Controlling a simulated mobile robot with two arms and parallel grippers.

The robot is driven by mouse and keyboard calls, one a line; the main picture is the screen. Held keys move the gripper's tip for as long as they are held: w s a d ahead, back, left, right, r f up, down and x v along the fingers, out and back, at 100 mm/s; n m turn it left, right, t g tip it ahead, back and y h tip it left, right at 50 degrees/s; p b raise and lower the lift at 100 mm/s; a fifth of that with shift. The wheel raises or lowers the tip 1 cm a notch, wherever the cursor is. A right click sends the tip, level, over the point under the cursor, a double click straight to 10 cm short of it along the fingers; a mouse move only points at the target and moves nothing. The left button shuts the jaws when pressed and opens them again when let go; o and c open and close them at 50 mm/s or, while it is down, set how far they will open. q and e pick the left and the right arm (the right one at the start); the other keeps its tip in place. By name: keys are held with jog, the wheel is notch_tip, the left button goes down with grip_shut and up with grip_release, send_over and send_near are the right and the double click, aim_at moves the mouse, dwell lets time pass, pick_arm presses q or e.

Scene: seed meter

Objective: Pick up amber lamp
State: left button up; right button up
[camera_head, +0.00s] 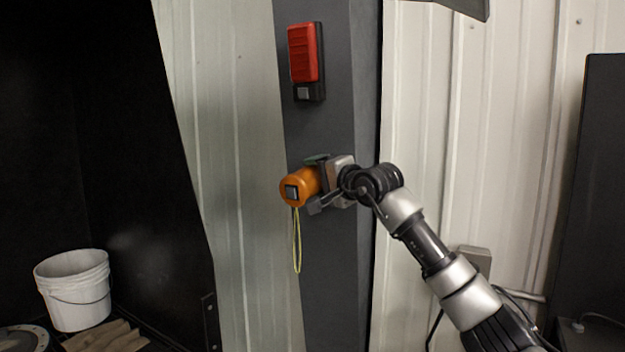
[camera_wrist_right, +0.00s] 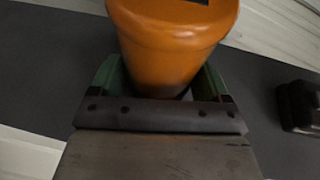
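The amber lamp (camera_head: 299,187) is an orange cylinder with a dark square on its end and a thin yellow cord loop hanging below. It is at the dark grey pillar (camera_head: 335,260), under a red device. My right gripper (camera_head: 316,183) reaches in from the right, with one finger above the lamp and one below. The fingers look spread, with small gaps beside the lamp. In the right wrist view the lamp (camera_wrist_right: 172,45) stands between the green fingers (camera_wrist_right: 160,85), close to the palm; contact is hard to judge. My left gripper is not in view.
A red and black device (camera_head: 306,58) is mounted on the pillar above the lamp. Pale corrugated wall (camera_head: 470,100) lies to the right, with a grey box (camera_head: 475,260) behind my right arm. A white bucket (camera_head: 75,291) and tan gloves (camera_head: 105,338) are at lower left.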

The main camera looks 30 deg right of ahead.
jog(key=shift+c, duration=0.8)
jog(key=shift+r, duration=0.1)
jog(key=shift+w+a+r, duration=0.25)
jog(key=shift+r, duration=0.1)
jog(key=w+a+r+b, duration=0.1)
jog(key=w+a+r, duration=0.65)
jog(key=a, duration=0.25)
jog(key=shift+s+a+f+b, duration=0.2)
jog(key=shift+s+a+b, duration=0.15)
jog(key=shift+a+b, duration=0.45)
jog(key=shift+s+a+f+b, duration=0.15)
jog(key=shift+s+a+b, duration=0.15)
jog(key=shift+a+b, duration=0.5)
jog(key=shift+s+a+f+b, duration=0.2)
jog(key=shift+s+a+b, duration=0.15)
jog(key=shift+a+b, duration=0.45)
